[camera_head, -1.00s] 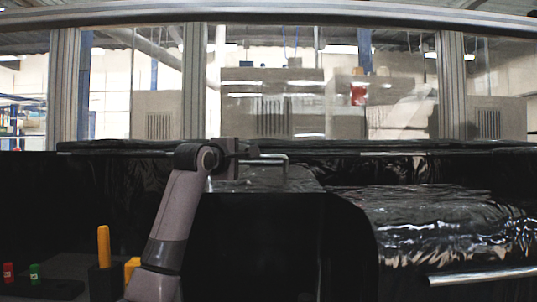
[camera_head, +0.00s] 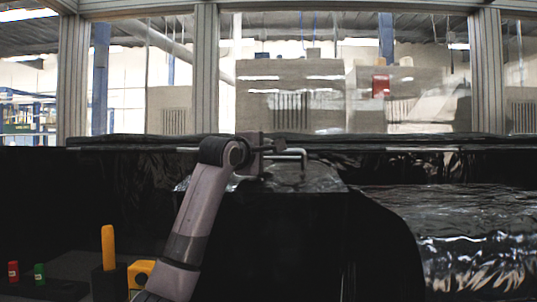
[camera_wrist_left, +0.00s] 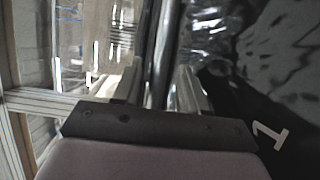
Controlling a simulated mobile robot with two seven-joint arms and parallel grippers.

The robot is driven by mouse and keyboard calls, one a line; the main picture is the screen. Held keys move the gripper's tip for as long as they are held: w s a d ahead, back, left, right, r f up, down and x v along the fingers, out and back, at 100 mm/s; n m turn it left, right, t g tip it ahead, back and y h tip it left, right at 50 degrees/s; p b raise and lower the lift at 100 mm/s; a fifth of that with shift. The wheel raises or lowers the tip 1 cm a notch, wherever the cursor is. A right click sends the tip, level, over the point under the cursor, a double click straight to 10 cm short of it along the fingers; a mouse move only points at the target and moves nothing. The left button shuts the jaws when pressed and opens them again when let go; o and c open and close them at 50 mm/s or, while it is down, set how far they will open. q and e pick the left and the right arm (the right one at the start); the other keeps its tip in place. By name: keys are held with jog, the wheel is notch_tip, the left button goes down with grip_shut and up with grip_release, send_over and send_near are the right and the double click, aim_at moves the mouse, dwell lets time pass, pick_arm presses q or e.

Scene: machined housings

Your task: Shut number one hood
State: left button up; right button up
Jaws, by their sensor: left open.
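The number one hood (camera_head: 318,180) is a glossy black cover in the middle of the head view, above a dark front. A white "1" (camera_wrist_left: 270,138) on a black surface shows in the left wrist view. Its silver bar handle (camera_head: 296,152) stands at the hood's top; a silver bar (camera_wrist_left: 163,45) also runs up the wrist view. My left gripper (camera_head: 268,150) is open at the left end of the handle. My right gripper is not in view.
A second glossy black hood (camera_head: 480,230) fills the right side. At the lower left are a yellow upright handle (camera_head: 108,247), a yellow block (camera_head: 141,273), and small red (camera_head: 13,271) and green (camera_head: 39,273) pieces. Framed windows stand behind.

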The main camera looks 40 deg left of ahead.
pick_arm(q)
jog(key=shift+w+a, duration=0.1)
jog(key=shift+w, duration=0.15)
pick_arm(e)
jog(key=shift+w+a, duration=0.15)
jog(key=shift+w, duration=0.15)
pick_arm(q)
grip_shut()
